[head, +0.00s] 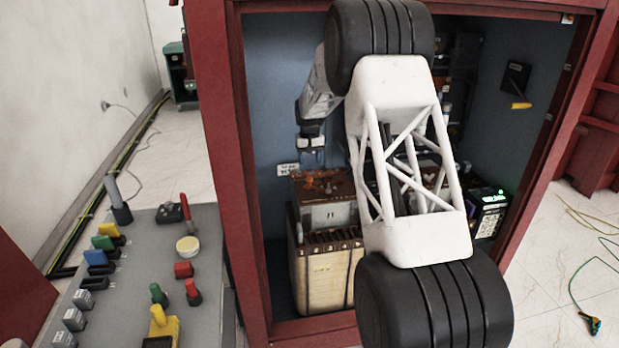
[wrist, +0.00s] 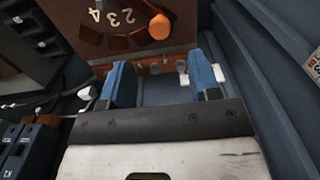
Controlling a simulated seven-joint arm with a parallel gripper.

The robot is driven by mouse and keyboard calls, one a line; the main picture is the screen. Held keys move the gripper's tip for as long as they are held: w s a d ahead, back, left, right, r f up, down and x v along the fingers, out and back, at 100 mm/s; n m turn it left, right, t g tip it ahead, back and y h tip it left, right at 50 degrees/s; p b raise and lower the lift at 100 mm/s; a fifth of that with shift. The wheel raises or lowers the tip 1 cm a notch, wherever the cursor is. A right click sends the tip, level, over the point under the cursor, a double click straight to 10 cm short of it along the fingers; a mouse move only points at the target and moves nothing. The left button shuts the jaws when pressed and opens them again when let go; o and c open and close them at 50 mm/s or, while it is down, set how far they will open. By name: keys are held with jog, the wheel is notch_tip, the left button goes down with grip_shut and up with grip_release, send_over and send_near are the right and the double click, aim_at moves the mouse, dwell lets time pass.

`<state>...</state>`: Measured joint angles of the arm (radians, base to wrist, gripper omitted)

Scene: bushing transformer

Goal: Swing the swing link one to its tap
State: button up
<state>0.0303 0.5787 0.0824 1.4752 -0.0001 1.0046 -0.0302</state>
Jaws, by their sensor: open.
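My gripper (wrist: 160,78) is open in the wrist view, its two blue fingers apart with no object held between them. Just beyond the fingertips, small metal studs and pale pieces (wrist: 183,68) sit along the lower edge of a brown panel (wrist: 185,12). The panel carries upside-down numbers 2, 3 and 4 and an orange round knob (wrist: 160,27). I cannot tell which piece is swing link one or its tap. In the head view my gripper (head: 311,160) points down above the rusty-topped transformer (head: 325,265), inside the cabinet.
The red cabinet frame (head: 225,150) surrounds the work space, and my arm covers much of its right side. Dark breakers (wrist: 25,140) and a black-and-blue housing stand left in the wrist view. A blue wall (wrist: 245,60) rises close on the right. A grey control desk (head: 140,275) stands outside.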

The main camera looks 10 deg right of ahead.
aim_at(310, 178)
jog(key=shift+f, duration=0.2)
dwell(0.3)
jog(key=shift+f, duration=3.8)
grip_shut()
